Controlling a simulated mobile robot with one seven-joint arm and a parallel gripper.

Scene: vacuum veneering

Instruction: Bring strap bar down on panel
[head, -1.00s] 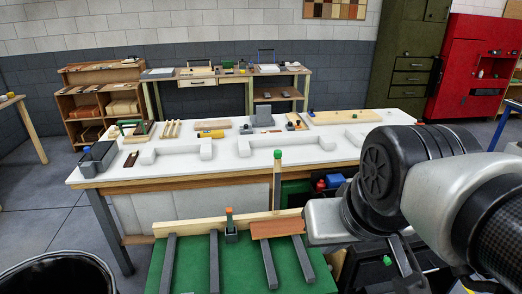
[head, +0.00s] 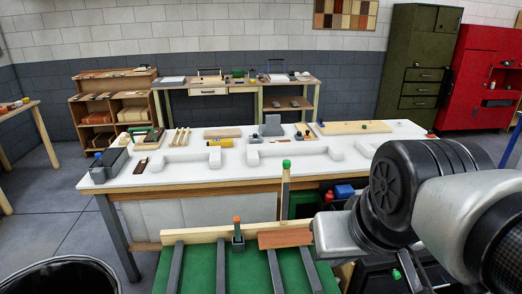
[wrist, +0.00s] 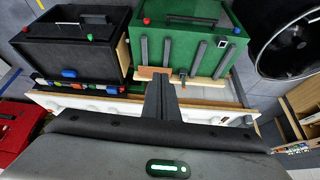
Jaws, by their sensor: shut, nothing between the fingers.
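A reddish-brown wood panel (head: 285,238) lies at the far edge of a green-topped unit (head: 208,274), by a pale wooden bar (head: 200,234). I cannot tell which part is the strap bar; the pale bar and several dark grey bars (head: 174,267) are candidates. A green-tipped upright post (head: 286,182) and an orange-topped dark clamp (head: 238,234) stand by the pale bar. The wrist view also shows the panel (wrist: 149,72) and pale bar (wrist: 207,80). My gripper (wrist: 162,77) is shut and empty there, its tips overlapping the panel area in the picture; contact cannot be judged. The head view hides it.
A long white-topped bench (head: 190,178) stands behind, carrying white blocks, wood pieces and tools. A black bin (head: 62,275) is at lower left. A black unit (wrist: 70,45) stands beside the green one. Grey floor (head: 55,210) is open at left.

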